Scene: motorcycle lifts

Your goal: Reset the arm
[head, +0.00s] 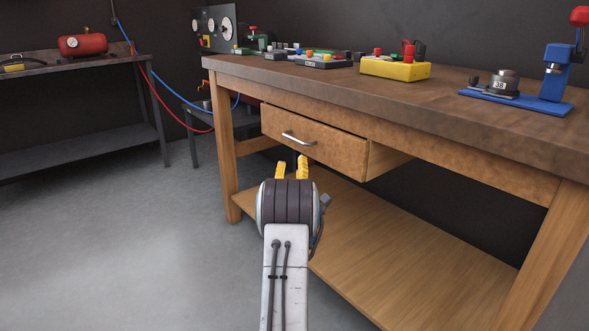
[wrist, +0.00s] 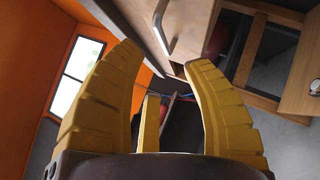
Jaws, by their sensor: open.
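My gripper (head: 291,167) shows in the head view with its yellow fingers pointing up and away, below and in front of the workbench drawer. In the wrist view my gripper (wrist: 160,75) has its yellow fingers spread apart with nothing between them. The drawer (head: 312,142) is pulled out from under the bench top, with its side panel showing. Its metal handle (head: 298,139) lies just above the fingertips in the head view. The handle (wrist: 166,28) also shows in the wrist view, between and beyond the fingers. I cannot tell the exact gap, but the fingers do not hold it.
The wooden workbench (head: 440,110) has a lower shelf (head: 400,255). On top are a yellow box (head: 395,70), a blue press (head: 555,80) and several small devices. A metal table (head: 75,115) with a red tank (head: 82,45) stands at left. The floor (head: 130,240) at left is clear.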

